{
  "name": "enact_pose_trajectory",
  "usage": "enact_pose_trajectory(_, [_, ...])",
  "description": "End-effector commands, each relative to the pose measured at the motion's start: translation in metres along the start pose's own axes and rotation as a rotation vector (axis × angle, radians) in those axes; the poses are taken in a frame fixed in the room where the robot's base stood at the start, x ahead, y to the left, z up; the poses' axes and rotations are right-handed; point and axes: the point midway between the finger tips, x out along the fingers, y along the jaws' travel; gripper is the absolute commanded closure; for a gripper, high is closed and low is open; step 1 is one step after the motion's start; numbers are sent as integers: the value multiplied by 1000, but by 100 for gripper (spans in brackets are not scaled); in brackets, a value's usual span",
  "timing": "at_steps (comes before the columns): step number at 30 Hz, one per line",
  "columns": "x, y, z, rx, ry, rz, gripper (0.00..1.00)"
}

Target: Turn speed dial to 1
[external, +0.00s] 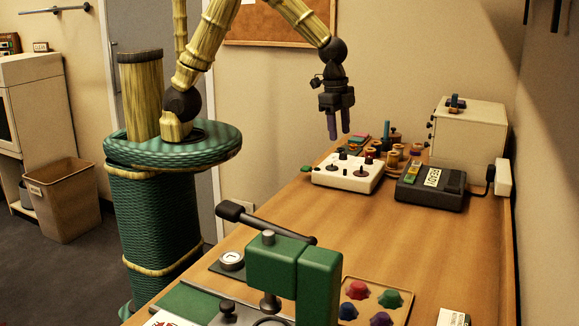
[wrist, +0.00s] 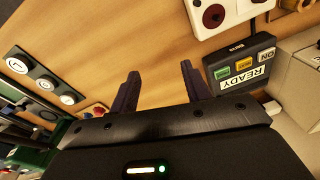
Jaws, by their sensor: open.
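My gripper (external: 339,134) is open and empty, with its fingers pointing down above the table, near the left side of a white control box (external: 346,184). The box carries several dark knobs on top; one dark knob (external: 357,171) shows on its near part. No readable speed scale shows, so I cannot tell which knob is the speed dial. In the wrist view my gripper (wrist: 160,68) has bare table between its fingers, and part of the white box (wrist: 240,13) with round dark-centred parts shows at the top right.
A dark box labelled READY (external: 429,186) stands right of the white box, with a larger cream box (external: 470,139) behind. A green press (external: 290,267) stands in front, beside a tray of coloured pieces (external: 398,312). A dark plate with round white faces (wrist: 43,82) shows left. The table middle is clear.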

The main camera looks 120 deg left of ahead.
Motion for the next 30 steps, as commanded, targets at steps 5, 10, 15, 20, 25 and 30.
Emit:
enact_pose_trajectory(5, [-10,-87,-13,60,-42,19,52])
enact_pose_trajectory(10, [-12,-167,-4,113,-69,47,52])
enact_pose_trajectory(15, [-10,-223,16,148,-83,73,52])
enact_pose_trajectory(20, [-8,-236,22,161,-85,79,52])
enact_pose_trajectory(25, [-7,-236,22,160,-85,78,52])
enact_pose_trajectory(30, [-5,-235,22,160,-85,79,52])
